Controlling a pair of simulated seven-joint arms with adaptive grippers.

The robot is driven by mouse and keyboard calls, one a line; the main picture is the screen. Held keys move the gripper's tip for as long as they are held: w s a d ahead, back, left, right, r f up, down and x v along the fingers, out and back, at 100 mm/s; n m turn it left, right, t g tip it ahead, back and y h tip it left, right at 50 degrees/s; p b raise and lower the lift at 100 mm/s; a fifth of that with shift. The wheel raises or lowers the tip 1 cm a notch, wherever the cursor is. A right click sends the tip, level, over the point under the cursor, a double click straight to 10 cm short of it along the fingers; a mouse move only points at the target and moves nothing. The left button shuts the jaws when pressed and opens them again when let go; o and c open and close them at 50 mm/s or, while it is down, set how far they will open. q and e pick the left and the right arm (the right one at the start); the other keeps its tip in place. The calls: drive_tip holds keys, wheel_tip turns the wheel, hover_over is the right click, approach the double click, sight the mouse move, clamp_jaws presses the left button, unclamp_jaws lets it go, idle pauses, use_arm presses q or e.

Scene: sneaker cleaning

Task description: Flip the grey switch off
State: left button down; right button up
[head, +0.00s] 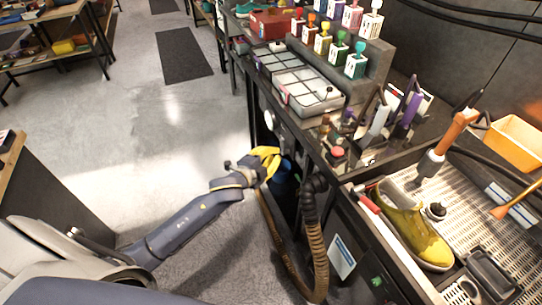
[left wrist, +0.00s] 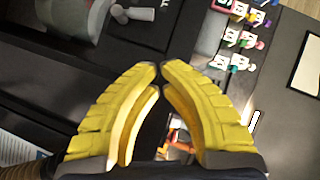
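My left gripper (head: 268,162) has yellow fingers and is beside the front of the workbench, low down. In the left wrist view its two fingertips (left wrist: 160,67) come together with hardly any gap, and nothing shows between them. A grey rounded fitting (left wrist: 75,16) with a short light-grey lever (left wrist: 132,14) sits on a dark panel at the upper left of that view, beyond the fingertips and apart from them. It looks like the grey switch. In the head view a small grey fitting (head: 270,119) shows on the bench front, just above the gripper. My right gripper is not in view.
A ribbed brown hose (head: 316,255) hangs close to the right of my left gripper. A blue container (head: 284,180) stands behind it. A yellow-green shoe (head: 412,232) lies in the wash tray at right. The floor (head: 160,150) on the left is clear.

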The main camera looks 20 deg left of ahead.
use_arm(q)
drive_tip(key=shift+s+a+r, duration=0.15)
drive_tip(key=shift+s, duration=0.4)
